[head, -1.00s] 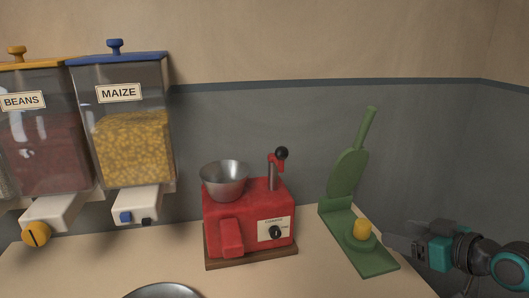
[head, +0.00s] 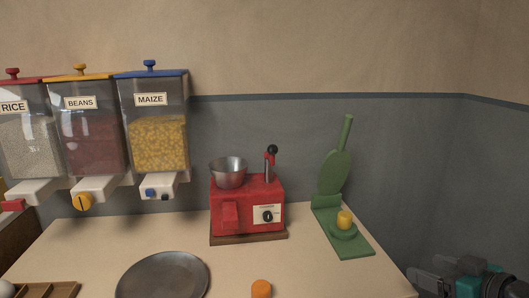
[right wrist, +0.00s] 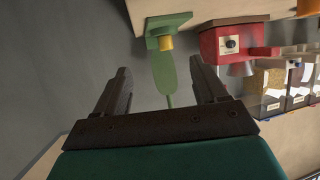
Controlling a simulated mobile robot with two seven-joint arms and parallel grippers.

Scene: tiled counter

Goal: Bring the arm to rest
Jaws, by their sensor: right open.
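My right gripper (head: 428,281) is at the lower right of the head view, beside the counter's right edge. In the right wrist view its two dark fingers (right wrist: 165,90) stand wide apart with nothing between them gripped. The green press (head: 332,185) stands open on the counter with its lever up, apart from my gripper; a yellow piece (head: 344,219) sits on its base. The press also shows beyond the fingers in the right wrist view (right wrist: 168,25). My left gripper is not in view.
A red grinder (head: 247,205) with a metal bowl (head: 229,172) stands mid-counter. A round grey plate (head: 163,276) and an orange ball (head: 261,289) lie in front. Rice, beans and maize dispensers (head: 152,135) hang at the left. A wooden tray (head: 62,289) is at the lower left.

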